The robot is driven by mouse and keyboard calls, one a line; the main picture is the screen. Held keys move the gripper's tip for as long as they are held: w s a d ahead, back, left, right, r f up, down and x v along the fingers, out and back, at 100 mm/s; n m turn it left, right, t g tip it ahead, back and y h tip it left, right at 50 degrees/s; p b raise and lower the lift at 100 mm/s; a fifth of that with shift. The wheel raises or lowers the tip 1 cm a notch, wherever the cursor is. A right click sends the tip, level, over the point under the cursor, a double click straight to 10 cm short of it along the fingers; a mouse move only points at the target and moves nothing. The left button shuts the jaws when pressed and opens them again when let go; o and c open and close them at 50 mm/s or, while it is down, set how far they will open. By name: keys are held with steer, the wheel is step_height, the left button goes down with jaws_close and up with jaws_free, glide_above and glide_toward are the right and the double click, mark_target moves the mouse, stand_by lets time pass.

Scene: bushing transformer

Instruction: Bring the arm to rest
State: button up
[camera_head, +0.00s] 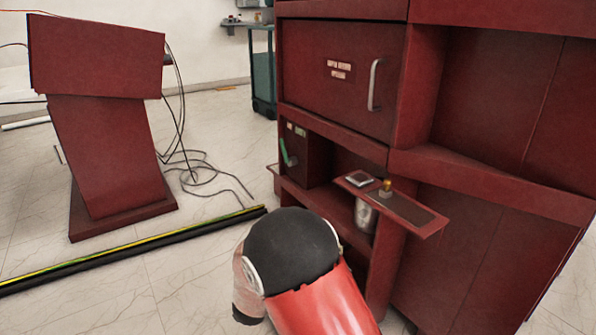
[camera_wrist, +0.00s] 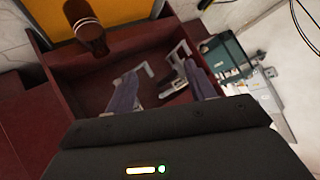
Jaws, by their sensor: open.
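My arm (camera_head: 300,255) shows as a red link with a black rounded joint at the bottom middle of the head view, in front of the dark red cabinet (camera_head: 335,75). My gripper lies outside the head view or is hidden there. In the wrist view my gripper (camera_wrist: 163,82) has its two fingers well apart, with nothing held between them. Beyond the fingers is a dark red surface with raised edges (camera_wrist: 75,70), with pale metal bracket-like parts (camera_wrist: 172,82) on it. I cannot tell whether the fingers touch anything.
The cabinet's small shelf (camera_head: 408,208) sticks out close to my arm, with a brass-topped part (camera_head: 386,188) on it. A red console (camera_head: 110,150) stands left, with loose cables (camera_head: 200,170). A yellow-black strip (camera_head: 130,250) crosses the floor. A teal cart (camera_head: 263,80) stands behind.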

steer(key=s+d+r+n+g+y, duration=0.1)
steer(key=s+d+r+n+y, duration=0.15)
steer(key=r, duration=0.65)
steer(key=s+d+r+n+g+y, duration=0.1)
steer(key=s+d+r+y, duration=0.25)
steer(key=r, duration=0.55)
steer(key=s+d+r+n+g+h+p, duration=0.1)
steer(key=s+d+r+n+g+h, duration=0.15)
steer(key=s+d, duration=0.75)
steer(key=s+d+r+n+g+h, duration=0.15)
steer(key=s+d+r, duration=0.35)
steer(key=s, duration=1)
step_height(320, 180, up, 10)
steer(key=d+p, duration=0.1)
steer(key=p, duration=1)
steer(key=shift+w+m+p, duration=0.3)
steer(key=shift+m+p, duration=0.05)
steer(key=shift+p, duration=0.05)
steer(key=shift+d, duration=0.1)
